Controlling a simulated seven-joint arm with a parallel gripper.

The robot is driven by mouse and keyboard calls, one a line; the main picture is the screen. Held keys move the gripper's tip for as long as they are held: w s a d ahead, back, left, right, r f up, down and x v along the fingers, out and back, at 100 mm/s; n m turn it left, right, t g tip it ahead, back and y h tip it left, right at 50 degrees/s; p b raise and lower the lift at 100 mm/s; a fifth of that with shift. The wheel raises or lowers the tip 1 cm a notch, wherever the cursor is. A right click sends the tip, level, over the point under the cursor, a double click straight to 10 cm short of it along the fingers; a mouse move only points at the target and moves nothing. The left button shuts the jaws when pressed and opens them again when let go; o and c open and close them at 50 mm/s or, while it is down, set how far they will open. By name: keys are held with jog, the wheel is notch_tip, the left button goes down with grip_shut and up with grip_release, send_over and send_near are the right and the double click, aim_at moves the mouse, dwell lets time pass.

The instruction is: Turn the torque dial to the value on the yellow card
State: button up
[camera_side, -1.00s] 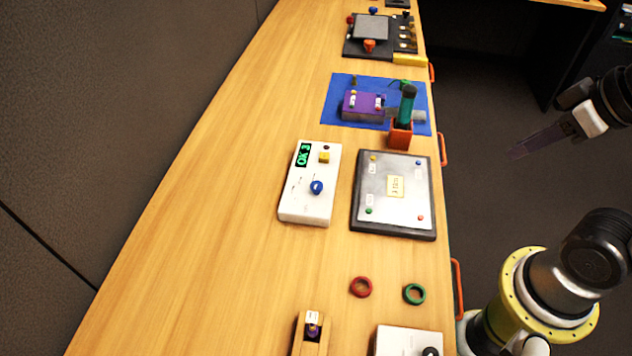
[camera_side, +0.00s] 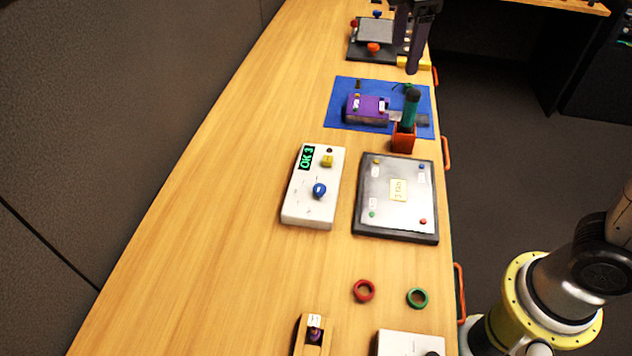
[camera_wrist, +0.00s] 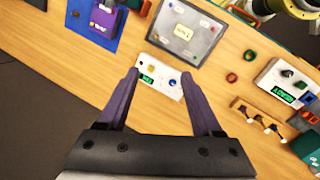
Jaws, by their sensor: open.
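My gripper (camera_side: 409,66) shows at the top of the side view, in front of the dark panel. In the wrist view my gripper (camera_wrist: 159,76) is open and empty. Its fingers frame the white box, with the blue dial (camera_wrist: 172,82) between them, apart from it.
The grey plate (camera_side: 384,222) has small coloured buttons. An orange holder (camera_side: 403,140) with a green-handled tool stands near a purple block (camera_side: 362,115) on a blue mat (camera_side: 345,88). Red (camera_side: 364,291) and green (camera_side: 418,298) rings lie nearer. Bench left of the box is clear.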

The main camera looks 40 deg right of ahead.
jog(key=w+a+f+n+g+h, duration=0.1)
jog(key=w+a+f+n, duration=0.2)
jog(key=w+a+f, duration=0.5)
jog(key=n+g+h, duration=0.1)
jog(key=n, duration=0.1)
send_near(319, 188)
jog(key=x, duration=0.8)
grip_shut()
